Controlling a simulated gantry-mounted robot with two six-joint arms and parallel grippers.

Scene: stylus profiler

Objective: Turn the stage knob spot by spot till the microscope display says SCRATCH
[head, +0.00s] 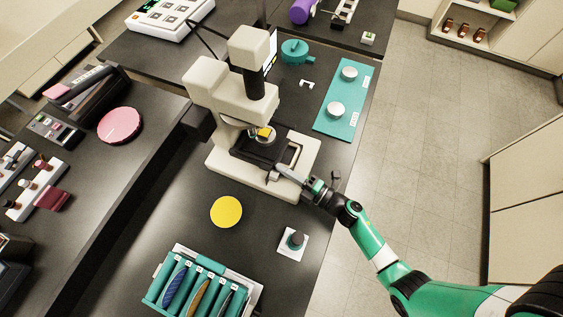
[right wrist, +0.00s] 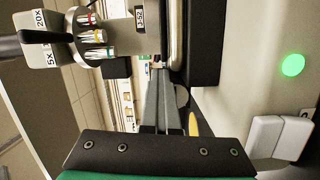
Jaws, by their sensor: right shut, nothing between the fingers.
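The cream microscope (head: 215,88) stands on the dark bench. Its dark stage (head: 262,150) carries a small yellow sample. My right gripper (head: 281,170) is shut and empty, with its fingertips at the front right edge of the stage. A small pale part (head: 272,176), perhaps the stage knob, sits beside the fingertips; I cannot tell whether they touch. In the right wrist view the shut grey fingers (right wrist: 158,97) point away below the objective turret (right wrist: 91,38). The display (head: 271,50) is seen nearly edge-on behind the microscope, and its text is unreadable. My left gripper is out of view.
A yellow disc (head: 226,212), a small white pad with a dark knob (head: 294,241) and a teal rack (head: 203,285) are on the bench in front. A teal mat (head: 342,108) lies at the right edge. A green light (right wrist: 292,65) glows in the wrist view.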

